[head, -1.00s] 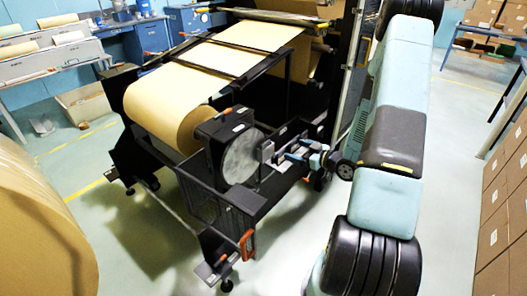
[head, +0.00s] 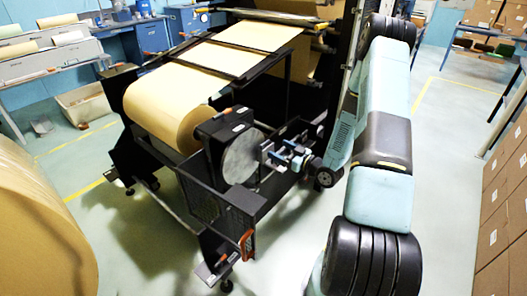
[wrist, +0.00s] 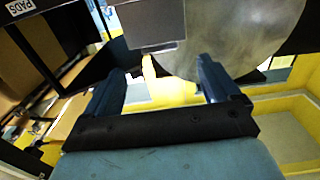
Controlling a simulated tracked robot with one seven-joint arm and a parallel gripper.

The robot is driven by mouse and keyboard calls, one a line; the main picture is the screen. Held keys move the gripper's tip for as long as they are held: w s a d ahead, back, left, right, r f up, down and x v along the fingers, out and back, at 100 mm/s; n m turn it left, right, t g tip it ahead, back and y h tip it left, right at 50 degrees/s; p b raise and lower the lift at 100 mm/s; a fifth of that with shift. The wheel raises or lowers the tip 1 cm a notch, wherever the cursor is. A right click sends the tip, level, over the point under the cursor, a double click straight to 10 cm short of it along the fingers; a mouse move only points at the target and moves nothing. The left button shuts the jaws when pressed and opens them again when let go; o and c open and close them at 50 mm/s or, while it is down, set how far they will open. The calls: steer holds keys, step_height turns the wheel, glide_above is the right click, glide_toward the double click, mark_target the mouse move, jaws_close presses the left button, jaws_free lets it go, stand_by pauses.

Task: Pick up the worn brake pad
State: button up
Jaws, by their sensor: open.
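The brake disc (head: 241,158) is a grey round plate on the end of the roll stand. A small grey block (head: 265,151), which looks like the worn brake pad or its holder, sits at the disc's right edge. In the wrist view this block (wrist: 150,24) shows at top centre, beside the disc (wrist: 240,28). My gripper (head: 277,158) is close to the block, at its right. In the wrist view my gripper (wrist: 162,78) has its two fingers wide apart, with nothing held between them. The block lies beyond the fingertips. Its far side is hidden.
A kraft paper roll (head: 170,110) is mounted on the black stand behind the disc. A black box labelled PADS (wrist: 22,8) shows at the wrist view's top left. Another large roll (head: 40,225) stands at left, and cartons (head: 500,215) at right. Floor between is clear.

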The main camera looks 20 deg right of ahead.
mark_target(266, 143)
steer(key=shift+x, duration=2.8)
steer(key=c, duration=1.5)
